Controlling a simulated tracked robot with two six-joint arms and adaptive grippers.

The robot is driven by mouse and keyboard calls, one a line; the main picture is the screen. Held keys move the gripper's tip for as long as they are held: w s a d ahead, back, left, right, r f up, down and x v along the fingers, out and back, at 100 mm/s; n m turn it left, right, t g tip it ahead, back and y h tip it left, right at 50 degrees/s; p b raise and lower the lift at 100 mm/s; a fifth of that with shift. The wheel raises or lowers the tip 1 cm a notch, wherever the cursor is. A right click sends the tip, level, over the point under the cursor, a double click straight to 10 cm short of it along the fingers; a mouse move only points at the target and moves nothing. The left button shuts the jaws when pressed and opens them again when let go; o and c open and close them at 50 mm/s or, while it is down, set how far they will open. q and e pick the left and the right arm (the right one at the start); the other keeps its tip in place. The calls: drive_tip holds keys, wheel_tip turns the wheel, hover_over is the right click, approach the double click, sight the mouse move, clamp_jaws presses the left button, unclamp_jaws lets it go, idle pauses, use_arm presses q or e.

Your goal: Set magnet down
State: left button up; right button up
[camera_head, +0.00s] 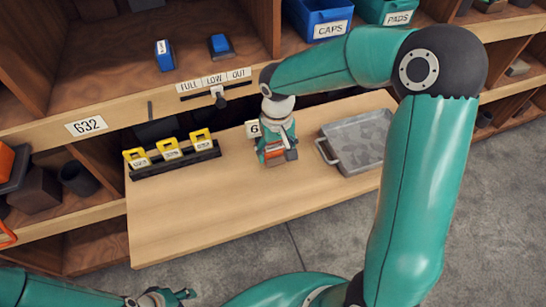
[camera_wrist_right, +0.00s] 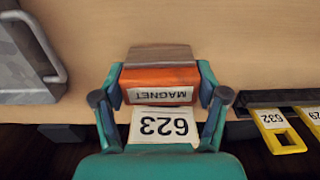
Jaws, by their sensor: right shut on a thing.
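My right gripper (camera_head: 278,155) is over the middle of the wooden pull-out board (camera_head: 220,225) and shut on the magnet. The magnet is an orange block (camera_wrist_right: 160,76) labelled MAGNET with a grey-brown face (camera_wrist_right: 160,54), held between the two fingers in the right wrist view. Its orange also shows in the head view (camera_head: 272,155), mostly hidden by the gripper. I cannot tell whether it touches the board. A white 623 card (camera_wrist_right: 160,126) shows between the fingers. My left gripper (camera_head: 178,296) is low at the bottom left, apart from the board; its opening is unclear.
A black rack (camera_head: 176,165) with several yellow numbered tags stands left of the right gripper. A grey metal tray (camera_head: 358,140) with a handle lies to the right. A lever (camera_head: 219,97) marked FULL, LOW, OUT is behind. The board's front left is clear.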

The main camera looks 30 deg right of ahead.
sight(276, 158)
drive_tip(key=shift+f, duration=1.4)
drive_tip(key=shift+f, duration=0.2)
drive_tip(key=o, duration=1.5)
drive_tip(key=shift+r, duration=0.1)
